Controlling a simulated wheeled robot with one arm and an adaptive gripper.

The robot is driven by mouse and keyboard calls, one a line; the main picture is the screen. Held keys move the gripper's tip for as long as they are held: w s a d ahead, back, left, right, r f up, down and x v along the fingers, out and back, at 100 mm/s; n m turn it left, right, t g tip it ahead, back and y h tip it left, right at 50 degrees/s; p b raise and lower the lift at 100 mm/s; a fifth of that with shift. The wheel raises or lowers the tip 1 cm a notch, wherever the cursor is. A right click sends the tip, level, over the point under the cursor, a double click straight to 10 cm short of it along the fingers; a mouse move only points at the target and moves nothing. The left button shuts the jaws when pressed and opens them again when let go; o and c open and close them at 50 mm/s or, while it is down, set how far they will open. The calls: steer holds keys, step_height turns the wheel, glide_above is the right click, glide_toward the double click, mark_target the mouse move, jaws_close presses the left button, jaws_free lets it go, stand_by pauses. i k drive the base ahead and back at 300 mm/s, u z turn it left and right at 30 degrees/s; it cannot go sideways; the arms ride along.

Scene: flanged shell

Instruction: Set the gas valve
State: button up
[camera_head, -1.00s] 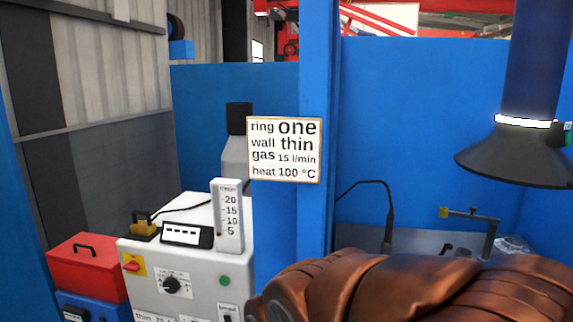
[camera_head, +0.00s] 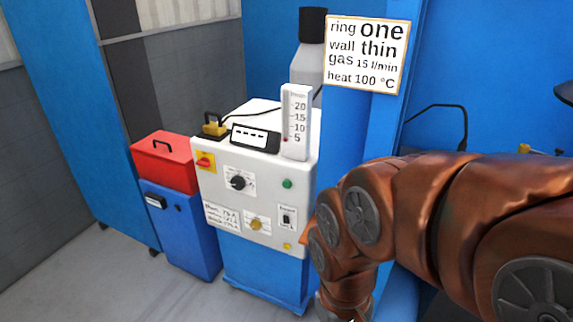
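The white welding unit (camera_head: 209,185) stands left of centre on a blue base. A flow gauge (camera_head: 296,122) marked 5 to 20 stands on its top right, with a small red mark near its bottom. A brass-yellow knob (camera_head: 256,224) is low on the front panel; I cannot tell whether it is the gas valve. A grey gas cylinder (camera_head: 308,66) with a black top stands behind. The sign (camera_head: 367,54) reads ring one, wall thin, gas 15 l/min, heat 100 °C. My copper-coloured arm runs in from the right and bends down; its gripper is not visible.
The front also has a black dial (camera_head: 238,182), a green button (camera_head: 288,183), a red switch (camera_head: 204,161) and a black rocker switch (camera_head: 287,219). A red toolbox (camera_head: 165,163) on a blue cabinet (camera_head: 180,228) stands at left. Floor (camera_head: 130,285) in front is clear.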

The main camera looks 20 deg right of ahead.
mark_target(255, 224)
steer(key=u, duration=2.25)
steer(key=k, duration=0.45)
steer(key=z, duration=0.25)
